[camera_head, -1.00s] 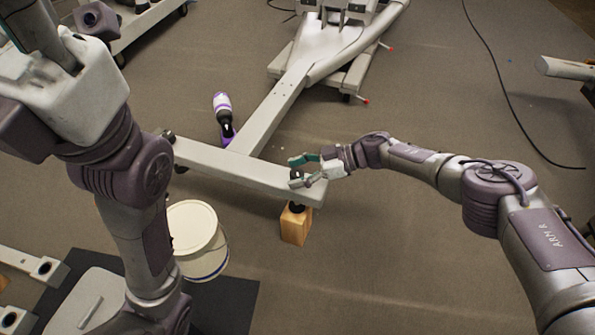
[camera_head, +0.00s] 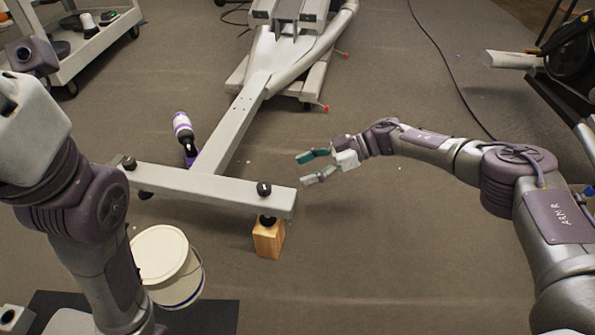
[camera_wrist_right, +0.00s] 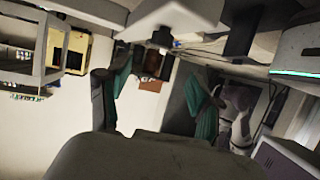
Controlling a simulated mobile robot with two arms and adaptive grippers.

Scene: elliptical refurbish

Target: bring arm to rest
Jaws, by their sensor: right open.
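My right gripper (camera_head: 306,169) is open and empty, with its fingers apart, one tipped in green. It hangs just right of the end of the grey machine frame's crossbar (camera_head: 215,188), apart from it. In the right wrist view my right gripper (camera_wrist_right: 155,100) shows two green-padded fingers spread wide with nothing between them. My left arm comes down the left side of the head view, but its gripper is out of the picture.
A wooden block (camera_head: 268,240) stands under the crossbar's end. A cart (camera_head: 95,45) is at the upper left. A black cable (camera_head: 448,78) crosses the open floor at right.

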